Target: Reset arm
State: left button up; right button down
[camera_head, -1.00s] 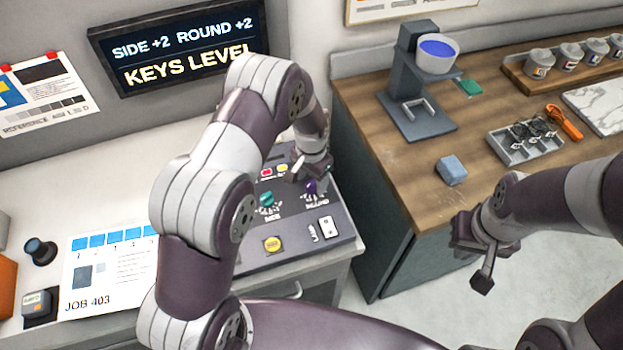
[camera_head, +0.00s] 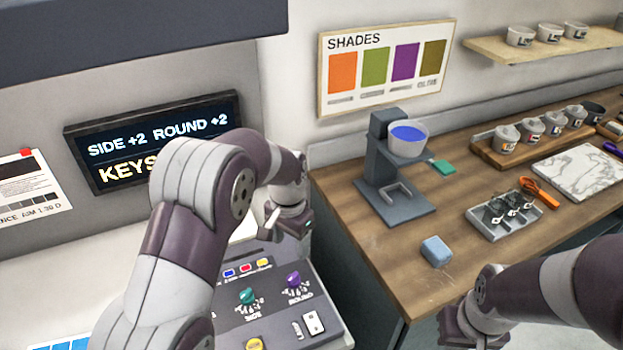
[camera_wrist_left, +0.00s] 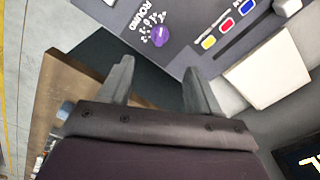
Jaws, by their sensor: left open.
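My left arm reaches in from the left in the head view. My left gripper (camera_head: 290,224) hangs in the air above the back of the grey control panel (camera_head: 318,298), touching no knob. In the left wrist view the left gripper (camera_wrist_left: 157,66) has its two fingers apart with nothing between them. The purple ROUND knob (camera_head: 293,279) and teal SIDE knob (camera_head: 246,296) stand on the panel; the purple knob also shows in the wrist view (camera_wrist_left: 161,34). My right gripper (camera_head: 468,326) is at the lower right, its fingers not clearly visible.
A dark display (camera_head: 105,150) reads "SIDE +2 ROUND +2"; my left arm covers part of its lower line. The wooden counter (camera_head: 375,255) holds a grey stand (camera_head: 397,200) with a blue-filled cup, a blue block (camera_head: 436,251), a tray (camera_head: 487,222) and a marble slab (camera_head: 582,170).

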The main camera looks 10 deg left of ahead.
pick_arm(q)
jog(key=s+a+n, duration=0.2)
jog(key=s, duration=0.7)
jog(key=s+a+r+n+t, duration=0.1)
jog(key=s+a+n, duration=0.1)
jog(key=s, duration=0.8)
jog(key=shift+n+b, duration=0.45)
jog(key=shift+n, duration=0.15)
